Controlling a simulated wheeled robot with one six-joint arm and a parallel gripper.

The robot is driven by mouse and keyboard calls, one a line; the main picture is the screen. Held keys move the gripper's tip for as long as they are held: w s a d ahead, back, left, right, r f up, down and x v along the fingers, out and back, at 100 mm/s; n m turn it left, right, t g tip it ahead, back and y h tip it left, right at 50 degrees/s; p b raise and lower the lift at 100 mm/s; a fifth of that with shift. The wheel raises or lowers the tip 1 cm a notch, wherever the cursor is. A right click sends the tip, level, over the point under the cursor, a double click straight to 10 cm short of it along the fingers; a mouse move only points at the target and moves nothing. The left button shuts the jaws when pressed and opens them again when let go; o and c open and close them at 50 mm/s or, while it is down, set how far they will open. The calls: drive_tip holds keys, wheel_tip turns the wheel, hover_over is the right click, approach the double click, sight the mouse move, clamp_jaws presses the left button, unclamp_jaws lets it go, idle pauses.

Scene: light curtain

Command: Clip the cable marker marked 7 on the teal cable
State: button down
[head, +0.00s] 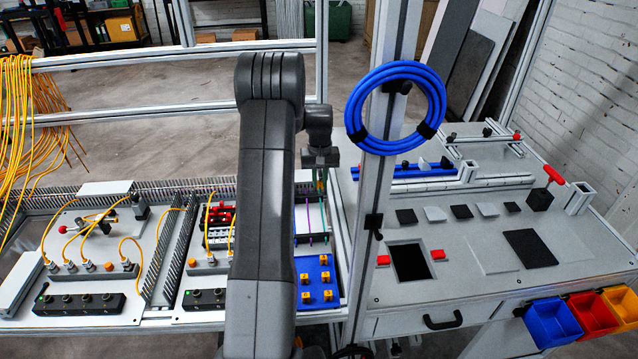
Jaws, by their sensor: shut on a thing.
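My gripper (321,178) is at the end of my arm, above the far right part of the middle panel. It is shut on a small orange-yellow cable marker (320,173), largely hidden by the jaws; its number cannot be read. The teal cable (323,187) shows just below the jaws, beside an upright purple cable (308,216). I cannot tell whether the marker touches the teal cable. Several other orange-yellow markers stand on a blue tray (316,305) nearer to me; their numbers are too small to read.
My arm hides part of the middle panel. A metal post with a coiled blue hose (351,118) stands right of my gripper. Farther right is a grey bench (468,285) with dark and light plates, and blue, red and yellow bins (552,322). Left panels hold yellow cables and connectors.

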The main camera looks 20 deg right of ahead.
sight(321, 196)
drive_tip(key=shift+d+f, duration=0.15)
drive_tip(key=shift+f, duration=0.25)
drive_tip(key=shift+f+b, duration=1.5)
drive_tip(key=shift+f, duration=0.85)
drive_tip(key=shift+f+b, duration=1)
drive_tip(key=shift+b, duration=0.1)
idle(1.5)
drive_tip(key=c, duration=1.3)
unclamp_jaws()
drive_tip(key=shift+r, duration=0.1)
drive_tip(key=shift+r+p, duration=2)
drive_tip(key=shift+r, duration=1.7)
drive_tip(key=shift+f, duration=0.15)
